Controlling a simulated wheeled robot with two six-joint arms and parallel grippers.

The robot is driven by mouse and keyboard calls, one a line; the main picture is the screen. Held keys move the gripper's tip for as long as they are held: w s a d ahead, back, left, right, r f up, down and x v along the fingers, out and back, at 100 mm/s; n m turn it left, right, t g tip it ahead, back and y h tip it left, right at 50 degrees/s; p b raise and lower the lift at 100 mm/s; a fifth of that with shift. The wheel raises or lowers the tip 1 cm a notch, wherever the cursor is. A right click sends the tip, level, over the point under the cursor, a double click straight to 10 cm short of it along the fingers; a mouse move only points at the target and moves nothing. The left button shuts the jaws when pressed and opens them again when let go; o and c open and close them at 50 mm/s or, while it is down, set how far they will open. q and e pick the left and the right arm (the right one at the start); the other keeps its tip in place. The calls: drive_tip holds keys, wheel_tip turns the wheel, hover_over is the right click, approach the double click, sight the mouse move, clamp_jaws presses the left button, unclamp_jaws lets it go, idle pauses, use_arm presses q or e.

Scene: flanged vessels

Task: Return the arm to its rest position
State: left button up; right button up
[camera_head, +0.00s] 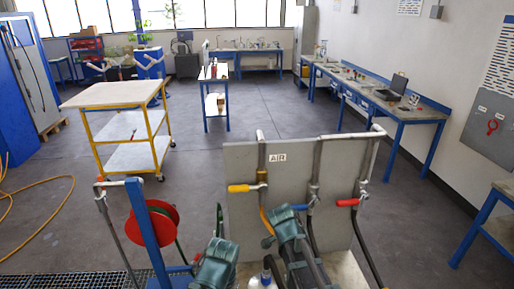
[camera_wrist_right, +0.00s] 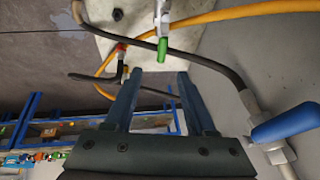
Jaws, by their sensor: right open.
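My right gripper (camera_wrist_right: 158,78) shows in the right wrist view with its two fingers apart, so it is open. Nothing is held between the fingers. An orange hose and dark hoses pass beyond the fingertips, and I cannot tell how close they are.
In the head view, a grey panel (camera_head: 240,216) with pipes, a yellow handle (camera_head: 239,188) and a red handle (camera_head: 347,202) stands close in front. A red reel (camera_head: 160,222) is left of it. A yellow cart (camera_head: 125,127) stands farther back. The wrist view shows a blue handle (camera_wrist_right: 287,122).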

drive_tip(key=s+a+f+n+g+y+b, duration=0.2)
drive_tip(key=s+a+f+n+b, duration=0.9)
drive_tip(key=n, duration=1)
drive_tip(key=shift+s+a+f+y, duration=0.6)
drive_tip(key=shift+s+a+f, duration=0.85)
drive_tip(key=shift+s, duration=0.5)
drive_tip(key=shift+g, duration=0.3)
